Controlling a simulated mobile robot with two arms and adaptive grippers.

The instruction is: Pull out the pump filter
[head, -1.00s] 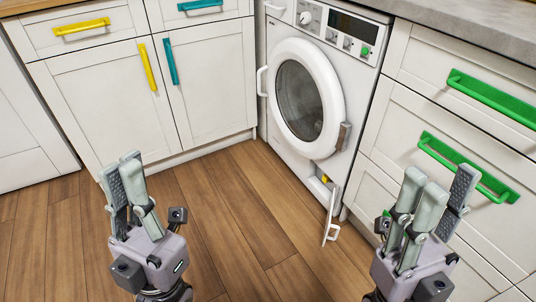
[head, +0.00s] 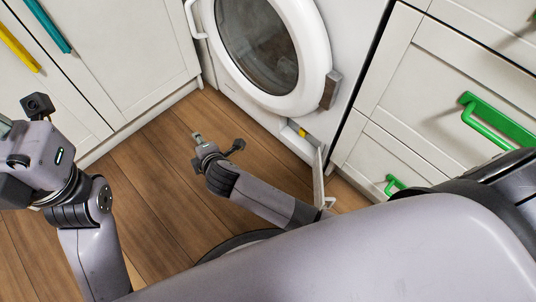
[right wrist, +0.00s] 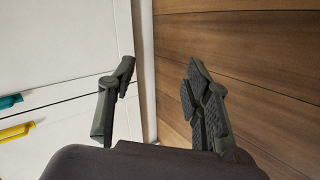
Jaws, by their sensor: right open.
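The pump filter shows as a small yellow part (head: 302,132) in the opening low on the white dryer (head: 345,45). The small flap (head: 319,175) beside that opening stands open. My right gripper (head: 197,136) is low over the floor, left of the opening and apart from it, pointing away from the filter. In the right wrist view its fingers (right wrist: 160,72) are spread with nothing between them. My left gripper (head: 6,128) is at the left edge of the head view, its fingers mostly cut off by the frame.
The dryer's round door (head: 326,60) is shut above the opening. White drawers with green handles (head: 490,120) stand close on the right, and white cupboards (head: 110,60) on the left. Wood floor (head: 150,160) is clear before the dryer. My right arm crosses the foreground.

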